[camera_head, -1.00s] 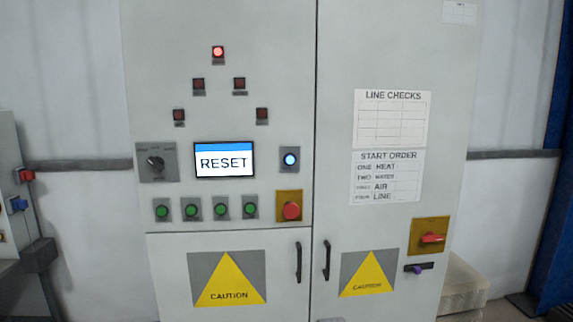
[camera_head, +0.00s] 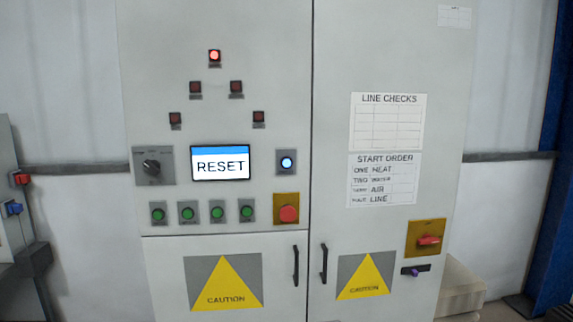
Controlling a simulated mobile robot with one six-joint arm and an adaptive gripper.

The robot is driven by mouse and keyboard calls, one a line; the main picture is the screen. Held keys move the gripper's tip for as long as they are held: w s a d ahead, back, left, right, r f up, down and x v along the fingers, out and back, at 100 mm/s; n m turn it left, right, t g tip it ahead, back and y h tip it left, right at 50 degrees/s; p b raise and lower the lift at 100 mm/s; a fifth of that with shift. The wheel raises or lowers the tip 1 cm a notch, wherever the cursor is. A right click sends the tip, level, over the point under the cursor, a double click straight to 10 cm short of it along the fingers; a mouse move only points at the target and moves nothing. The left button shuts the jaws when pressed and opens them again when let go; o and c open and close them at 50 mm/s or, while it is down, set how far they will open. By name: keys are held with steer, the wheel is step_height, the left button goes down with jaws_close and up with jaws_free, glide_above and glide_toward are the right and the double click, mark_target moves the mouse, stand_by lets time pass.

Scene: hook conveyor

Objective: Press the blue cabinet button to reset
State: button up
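The blue cabinet button (camera_head: 287,163) is a small round button with a lit pale centre and blue ring on a grey plate. It sits on the left half of the grey cabinet (camera_head: 270,60), just right of a screen (camera_head: 220,163) that reads RESET. One red lamp (camera_head: 214,56) is lit at the top of a triangle of lamps; the other lamps below it are dark. My gripper and arm do not show in this view.
A red mushroom button (camera_head: 288,214) on a yellow plate sits right below the blue button. Several green buttons (camera_head: 188,214) line up to its left. A rotary selector (camera_head: 152,166) is left of the screen. A red switch (camera_head: 428,240) is on the right door.

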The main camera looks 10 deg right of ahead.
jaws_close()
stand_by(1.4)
